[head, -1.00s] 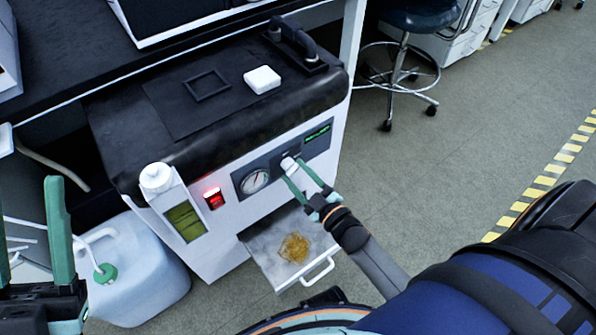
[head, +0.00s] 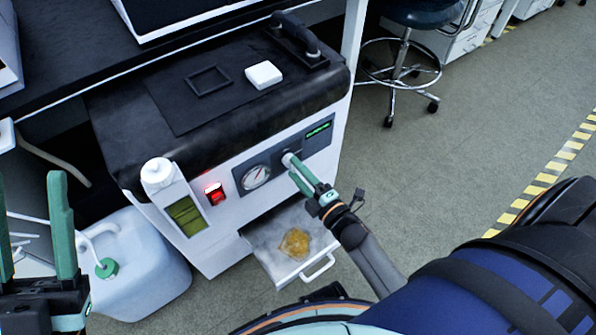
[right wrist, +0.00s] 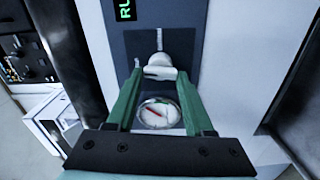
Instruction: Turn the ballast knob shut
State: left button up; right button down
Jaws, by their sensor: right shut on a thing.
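The ballast knob (head: 288,158) is a small pale knob on the dark panel of the pump's white front, right of the round gauge (head: 256,177). My right gripper (head: 297,172) is shut on it, with green fingers reaching up from below. In the right wrist view the knob (right wrist: 160,70) sits between the two fingertips, and the gauge face (right wrist: 157,113) shows between the fingers. The fingers partly cover the knob in the head view. My left gripper (head: 34,215) is at the left edge with its fingers apart and nothing between them.
An open drawer tray (head: 275,232) with a yellowish stain sticks out below the knob. A red lit switch (head: 214,193) and an oil bottle (head: 178,200) are to the left. A white jug (head: 140,262) stands on the floor. The floor at right is clear up to a stool (head: 402,70).

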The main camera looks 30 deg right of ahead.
pick_arm(q)
jog(key=shift+f, duration=0.1)
pick_arm(e)
jog(key=shift+f+n, duration=0.1)
jog(key=shift+n, duration=0.5)
jog(key=shift+c, duration=1.4)
grip_release()
pick_arm(q)
jog(key=shift+s, duration=0.1)
pick_arm(e)
jog(key=shift+s+d, duration=0.1)
